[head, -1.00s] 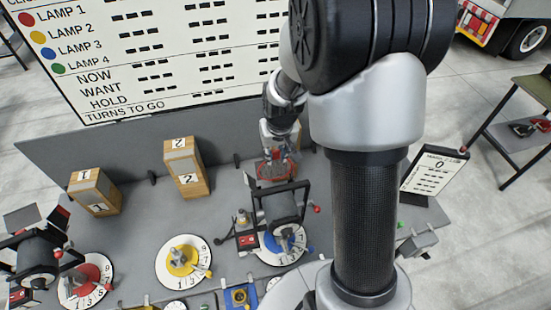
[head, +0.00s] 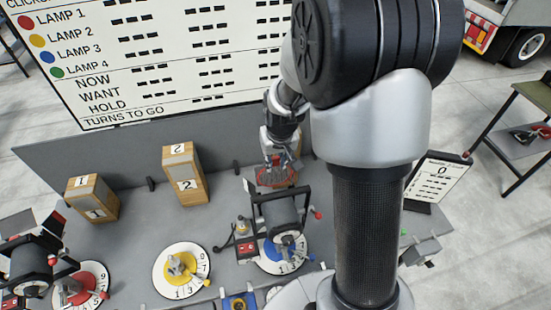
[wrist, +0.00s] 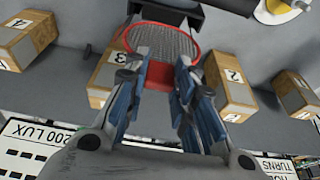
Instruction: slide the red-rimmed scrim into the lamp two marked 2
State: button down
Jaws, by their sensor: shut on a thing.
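My gripper (head: 278,157) is shut on the red-rimmed scrim (head: 277,177). In the wrist view the fingers (wrist: 157,88) hold the red tab below its round mesh disc (wrist: 160,42). The scrim is in the air just behind the black lamp (head: 280,212) over the blue dial; I cannot tell whether they touch. The wooden box marked 2 (head: 184,172) stands left of my gripper and also shows in the wrist view (wrist: 230,82). The yellow dial (head: 181,271), lamp 2's colour on the board, lies in front of it. No black lamp head shows over this dial.
The wooden box marked 1 (head: 92,199) stands further left. Another black lamp (head: 35,272) is at the left edge by the red dial (head: 82,287). Boxes marked 3 (wrist: 110,72) and 4 (wrist: 20,42) show in the wrist view. The bench between box 2 and the yellow dial is clear.

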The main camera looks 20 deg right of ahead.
aim_at(275, 184)
jog(key=shift+f+b, duration=0.75)
jog(key=shift+b, duration=0.1)
dwell(0.7)
jog(key=shift+f+b, duration=0.75)
jog(key=shift+f, duration=0.2)
jog(key=shift+f+b, duration=1.55)
jog(key=shift+b, duration=0.05)
jog(key=shift+f, duration=0.1)
jog(key=shift+f+b, duration=1.4)
jog(key=shift+b, duration=0.05)
jog(key=shift+f, duration=0.15)
jog(key=shift+f+b, duration=0.9)
jog(key=c, duration=1.2)
grip_release()
jog(key=shift+c, duration=0.2)
